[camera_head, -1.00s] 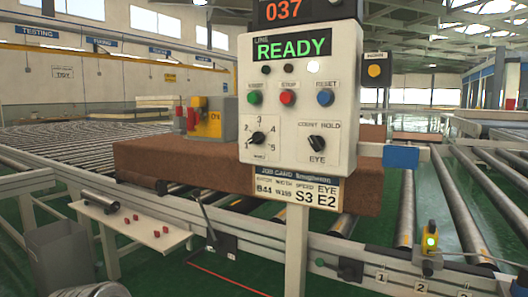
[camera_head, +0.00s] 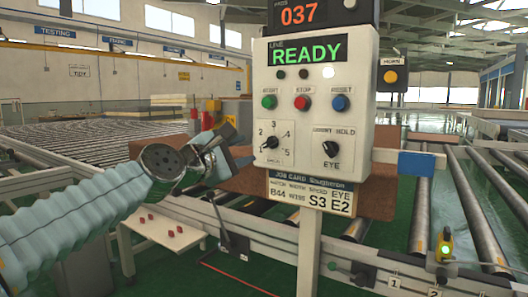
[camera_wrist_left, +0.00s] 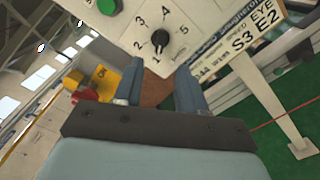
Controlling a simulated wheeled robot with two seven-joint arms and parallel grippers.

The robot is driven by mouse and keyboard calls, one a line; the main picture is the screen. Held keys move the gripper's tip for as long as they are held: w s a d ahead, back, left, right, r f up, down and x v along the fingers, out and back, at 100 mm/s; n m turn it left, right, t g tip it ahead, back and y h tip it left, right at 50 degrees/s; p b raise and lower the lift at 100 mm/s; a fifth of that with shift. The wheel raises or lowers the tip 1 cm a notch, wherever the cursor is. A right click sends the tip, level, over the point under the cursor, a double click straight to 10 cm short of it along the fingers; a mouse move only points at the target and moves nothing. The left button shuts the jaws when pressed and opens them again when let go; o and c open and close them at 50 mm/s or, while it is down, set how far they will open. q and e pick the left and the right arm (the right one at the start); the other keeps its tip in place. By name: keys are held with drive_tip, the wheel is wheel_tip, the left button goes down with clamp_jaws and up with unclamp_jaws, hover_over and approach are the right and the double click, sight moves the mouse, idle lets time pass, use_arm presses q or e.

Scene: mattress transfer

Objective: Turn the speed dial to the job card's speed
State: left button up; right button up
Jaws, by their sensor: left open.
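The speed dial (camera_head: 270,142) is a black knob on the cream control panel (camera_head: 345,105), with numbers 1 to 5 around it. In the left wrist view the dial (camera_wrist_left: 160,38) appears to point at 1. The job card (camera_head: 310,192) below the panel reads S3 and E2. My left gripper (camera_head: 238,146) is open, empty and just left of the panel, apart from the dial. In the left wrist view its fingers (camera_wrist_left: 158,85) stand apart below the dial. My right gripper is not in view.
The eye selector (camera_head: 331,147) sits right of the dial. Green, red and blue buttons (camera_head: 302,102) are above. The display (camera_head: 306,54) reads READY. A brown mattress block (camera_head: 376,203) lies behind the panel on the rollers. A post (camera_head: 309,250) holds the panel up.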

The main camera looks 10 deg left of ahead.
sight(268, 144)
use_arm(q)
drive_tip(key=x, duration=0.9)
drive_tip(key=shift+w+d+f, duration=0.1)
drive_tip(key=shift+w, duration=0.3)
clamp_jaws()
